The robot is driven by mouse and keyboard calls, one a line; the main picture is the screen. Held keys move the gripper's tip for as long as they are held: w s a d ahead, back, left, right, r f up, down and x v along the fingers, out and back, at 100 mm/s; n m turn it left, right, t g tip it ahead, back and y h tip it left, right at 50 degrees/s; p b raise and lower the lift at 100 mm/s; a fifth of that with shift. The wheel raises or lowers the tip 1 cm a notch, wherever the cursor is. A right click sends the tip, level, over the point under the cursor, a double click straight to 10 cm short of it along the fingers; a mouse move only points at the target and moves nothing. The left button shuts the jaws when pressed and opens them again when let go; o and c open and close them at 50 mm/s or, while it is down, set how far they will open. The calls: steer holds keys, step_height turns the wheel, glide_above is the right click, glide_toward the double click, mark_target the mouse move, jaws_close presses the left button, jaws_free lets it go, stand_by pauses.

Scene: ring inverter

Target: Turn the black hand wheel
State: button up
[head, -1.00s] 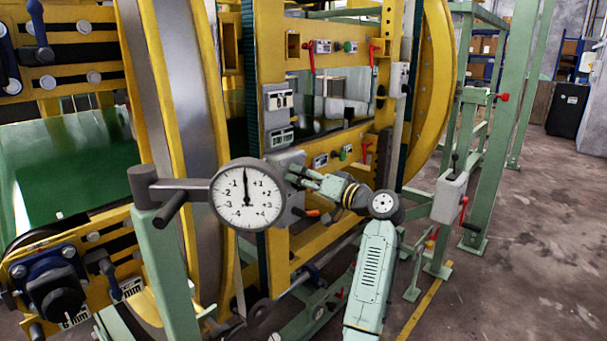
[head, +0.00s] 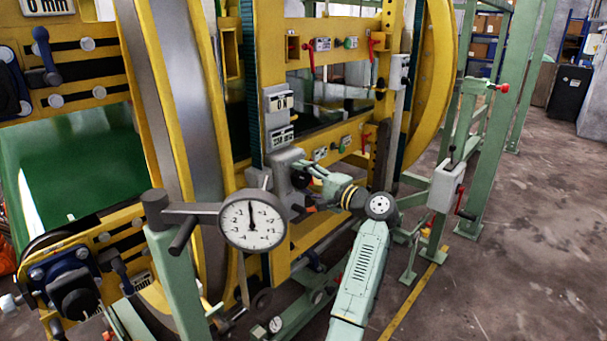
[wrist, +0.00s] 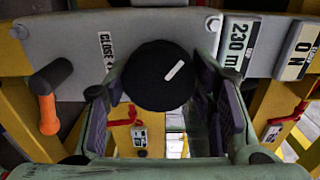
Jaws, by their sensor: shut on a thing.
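The black hand wheel (wrist: 150,85) is a round black disc with a white mark, in the middle of the wrist view. The mark lies right of its centre and slants to the upper right. My gripper (wrist: 162,72) has one finger on each side of the wheel and is shut on it. In the head view my gripper (head: 312,171) reaches left to a grey plate (head: 283,163) on the yellow frame. The wheel is hard to make out there.
A lever with an orange grip (wrist: 48,114) stands left of the wheel, close to my gripper. A dial gauge (head: 253,220) on a green post (head: 178,270) is in the left foreground. The floor at right is clear.

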steer(key=shift+r+m, duration=0.1)
steer(key=shift+m, duration=0.6)
steer(key=o, duration=1.1)
steer(key=shift+o, duration=0.2)
steer(key=shift+d, duration=0.1)
steer(key=v, duration=1.2)
